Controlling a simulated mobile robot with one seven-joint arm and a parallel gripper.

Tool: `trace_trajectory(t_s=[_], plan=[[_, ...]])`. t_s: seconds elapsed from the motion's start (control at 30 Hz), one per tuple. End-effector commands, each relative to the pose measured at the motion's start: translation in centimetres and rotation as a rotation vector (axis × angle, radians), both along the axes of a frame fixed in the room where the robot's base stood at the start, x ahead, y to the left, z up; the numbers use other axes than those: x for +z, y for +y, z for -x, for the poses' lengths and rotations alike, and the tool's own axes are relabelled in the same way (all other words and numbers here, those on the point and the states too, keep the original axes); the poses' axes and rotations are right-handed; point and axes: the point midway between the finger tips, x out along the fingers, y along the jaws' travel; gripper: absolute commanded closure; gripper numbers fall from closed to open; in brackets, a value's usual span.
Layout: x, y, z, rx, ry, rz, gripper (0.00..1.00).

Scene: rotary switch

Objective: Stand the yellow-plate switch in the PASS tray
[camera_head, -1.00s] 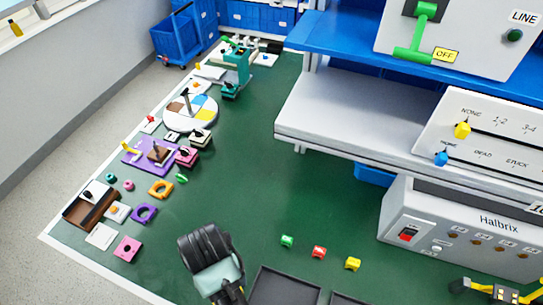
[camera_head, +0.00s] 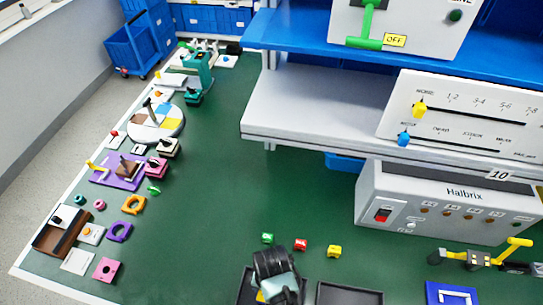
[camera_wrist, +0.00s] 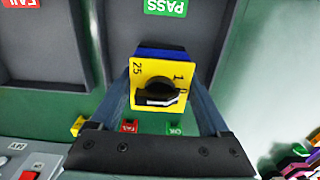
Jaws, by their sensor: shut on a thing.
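The yellow-plate switch (camera_wrist: 165,72) has a square yellow face with a black knob and a blue-and-dark body. My gripper (camera_wrist: 161,82) is shut on its sides, with the yellow face towards the wrist camera. In the head view, a bit of the yellow plate (camera_head: 261,296) shows beside my gripper (camera_head: 277,292), whose fingertips are hidden. The PASS tray (camera_wrist: 222,32) is dark grey with a green PASS label (camera_wrist: 166,6). The switch appears in front of this tray in the wrist view; its height above the floor of the tray cannot be told.
A second grey tray (camera_head: 350,296), labelled FAIL (camera_wrist: 20,3), stands beside it. Small green (camera_head: 268,238), red (camera_head: 300,245) and yellow (camera_head: 334,251) blocks sit behind the trays. The Halbrix box (camera_head: 440,205) stands at right. Green mat is clear left of the trays.

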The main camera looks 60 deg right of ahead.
Motion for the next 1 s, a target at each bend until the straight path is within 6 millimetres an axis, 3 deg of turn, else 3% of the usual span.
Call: trace_trajectory(t_s=[0.13,0.53,0.57,0.6,0.67,1.0], plan=[[-1.5,0.0,0.0,0.000,0.000,0.001,0.90],[-2.0,0.0,-0.1,0.002,-0.002,0.001,0.90],[-1.9,0.0,0.0,0.001,-0.001,0.001,0.17],[-1.9,0.0,0.0,0.001,-0.001,0.001,0.10],[-1.9,0.0,0.0,0.001,-0.001,0.001,0.00],[-1.2,0.0,0.0,0.001,-0.002,0.001,0.00]])
